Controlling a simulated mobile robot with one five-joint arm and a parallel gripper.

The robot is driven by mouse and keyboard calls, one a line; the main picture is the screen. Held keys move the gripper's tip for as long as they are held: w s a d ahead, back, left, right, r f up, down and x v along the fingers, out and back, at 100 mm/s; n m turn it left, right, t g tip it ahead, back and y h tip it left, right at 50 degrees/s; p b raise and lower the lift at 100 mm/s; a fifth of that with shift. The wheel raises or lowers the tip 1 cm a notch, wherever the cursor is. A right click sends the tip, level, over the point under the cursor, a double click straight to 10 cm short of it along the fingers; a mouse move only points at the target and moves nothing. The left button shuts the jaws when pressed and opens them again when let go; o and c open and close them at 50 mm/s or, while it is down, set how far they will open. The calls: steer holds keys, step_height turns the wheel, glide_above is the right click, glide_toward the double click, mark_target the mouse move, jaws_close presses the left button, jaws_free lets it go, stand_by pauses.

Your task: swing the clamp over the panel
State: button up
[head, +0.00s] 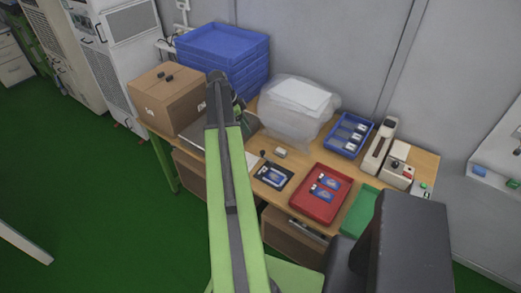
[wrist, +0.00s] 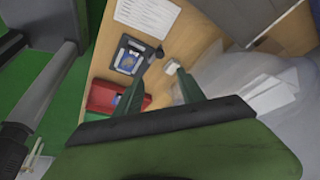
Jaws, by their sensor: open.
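A small blue-and-white panel (head: 273,174) lies in a black fixture on the wooden bench, left of the red tray. In the wrist view the panel (wrist: 129,58) shows beyond my fingers, to the upper left. A small dark part, possibly the clamp (wrist: 158,52), stands at the fixture's edge beside the panel; it does not appear to lie across it. My gripper (wrist: 158,80) is open, with two dark green fingers apart and nothing between them. It is above the bench, short of the fixture. In the head view my arm hides most of the gripper.
A red tray (head: 321,193) with blue panels, a blue bin (head: 349,134) and a clear plastic bag (head: 297,108) are on the bench. A cardboard box (head: 168,97) and stacked blue crates (head: 223,55) stand at the back left. A small pale block (head: 280,152) sits near the fixture.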

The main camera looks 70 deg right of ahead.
mark_target(262, 152)
steer(key=b+x, duration=1)
steer(key=x, duration=0.1)
steer(key=b+x, duration=0.5)
steer(key=shift+w+f, duration=0.2)
steer(key=shift+f, duration=0.15)
steer(key=shift+s+d+f+b, duration=0.15)
steer(key=shift+s+f+b, duration=0.15)
steer(key=shift+f+b, duration=0.1)
steer(key=shift+r, duration=0.15)
steer(key=shift+c, duration=0.5)
